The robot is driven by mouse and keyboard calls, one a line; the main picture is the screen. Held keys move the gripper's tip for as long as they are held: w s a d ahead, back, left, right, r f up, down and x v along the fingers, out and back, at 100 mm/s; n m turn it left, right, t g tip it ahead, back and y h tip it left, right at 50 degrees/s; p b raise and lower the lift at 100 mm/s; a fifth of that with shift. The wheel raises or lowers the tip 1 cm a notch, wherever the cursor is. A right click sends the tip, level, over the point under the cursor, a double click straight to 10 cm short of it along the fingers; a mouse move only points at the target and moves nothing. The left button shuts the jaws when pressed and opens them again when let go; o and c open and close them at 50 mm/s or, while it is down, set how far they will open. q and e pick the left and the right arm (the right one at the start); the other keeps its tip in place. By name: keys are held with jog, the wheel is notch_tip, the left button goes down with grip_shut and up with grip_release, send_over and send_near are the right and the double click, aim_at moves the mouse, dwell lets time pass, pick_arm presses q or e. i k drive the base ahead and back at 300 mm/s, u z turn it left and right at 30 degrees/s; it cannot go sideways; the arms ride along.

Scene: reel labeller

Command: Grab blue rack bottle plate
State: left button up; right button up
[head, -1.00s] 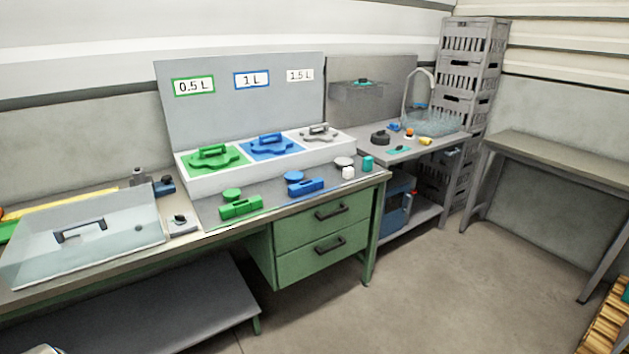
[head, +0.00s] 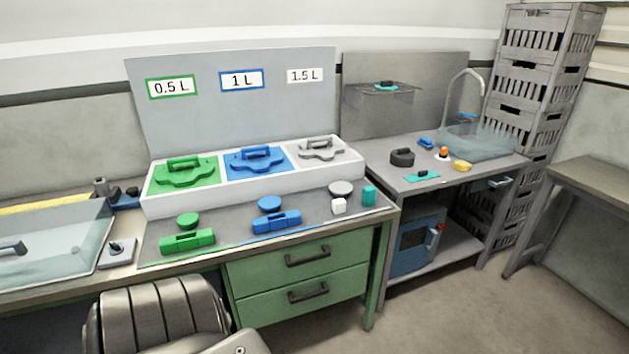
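The blue plate (head: 240,168) with a raised handle lies in the middle section of the white rack (head: 255,191), under the sign marked 1 L (head: 241,79). A green plate (head: 170,175) with a handle lies to its left, and a grey plate (head: 320,154) lies to its right. In front on the bench are a blue handled block (head: 276,222) and a blue round piece (head: 268,203). Neither gripper shows.
A clear lidded tank (head: 60,247) stands at the left of the bench. A green handled block (head: 187,242) and small teal and white pieces sit before the rack. A sink counter (head: 400,172) and stacked grey crates (head: 545,70) stand to the right.

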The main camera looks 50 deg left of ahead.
aim_at(269, 203)
jog(key=u, duration=0.2)
jog(key=i, duration=1)
jog(key=u, duration=1.45)
jog(key=i, duration=0.95)
jog(key=u, duration=0.95)
